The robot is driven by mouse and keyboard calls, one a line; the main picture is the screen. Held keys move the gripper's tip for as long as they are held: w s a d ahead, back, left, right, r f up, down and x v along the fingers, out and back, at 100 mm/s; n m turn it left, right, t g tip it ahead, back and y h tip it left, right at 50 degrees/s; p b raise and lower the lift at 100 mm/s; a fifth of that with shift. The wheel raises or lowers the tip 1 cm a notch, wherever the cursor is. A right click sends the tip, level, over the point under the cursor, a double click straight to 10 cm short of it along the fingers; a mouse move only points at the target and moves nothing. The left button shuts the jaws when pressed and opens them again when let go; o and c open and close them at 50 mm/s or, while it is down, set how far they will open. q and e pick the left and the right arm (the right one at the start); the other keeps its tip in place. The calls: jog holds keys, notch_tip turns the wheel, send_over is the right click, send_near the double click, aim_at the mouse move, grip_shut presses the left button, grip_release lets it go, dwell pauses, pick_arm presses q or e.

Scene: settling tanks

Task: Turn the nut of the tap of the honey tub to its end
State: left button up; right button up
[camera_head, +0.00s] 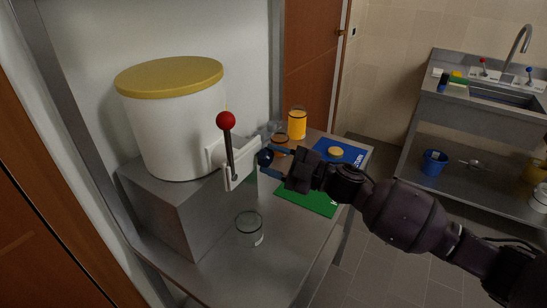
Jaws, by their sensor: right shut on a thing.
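The honey tub (180,132) is a white drum with a yellow lid, standing on a grey block at the left. Its white tap (236,170) sticks out to the right and carries a black lever (229,155) with a red ball on top. A dark blue nut (264,158) shows at the tap's right side. My right gripper (273,159) reaches in from the right and is shut on the nut. The fingers partly hide the nut, so its turn cannot be told. My left gripper is not in view.
An empty glass jar (249,229) stands on the metal table below the tap. A green mat (312,199), a blue mat (350,154) and an orange jar (297,123) lie or stand behind my right arm. A sink unit (480,110) is at the right, across open floor.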

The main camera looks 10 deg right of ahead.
jog(key=n, duration=0.1)
jog(key=n+g+p, duration=0.1)
jog(key=n, duration=0.1)
jog(key=n+g+h, duration=0.1)
jog(key=n, duration=0.1)
jog(key=shift+r+p, duration=0.25)
jog(key=shift+p, duration=0.1)
jog(key=n+h+p, duration=0.1)
jog(key=n+p, duration=0.1)
jog(key=n, duration=0.1)
jog(key=shift+d+n+g, duration=0.1)
jog(key=shift+n+g, duration=0.2)
jog(key=shift+n, duration=0.1)
jog(key=shift+n+h+p, duration=0.35)
jog(key=shift+n+h, duration=0.05)
jog(key=shift+n, duration=0.2)
jog(key=o, duration=0.9)
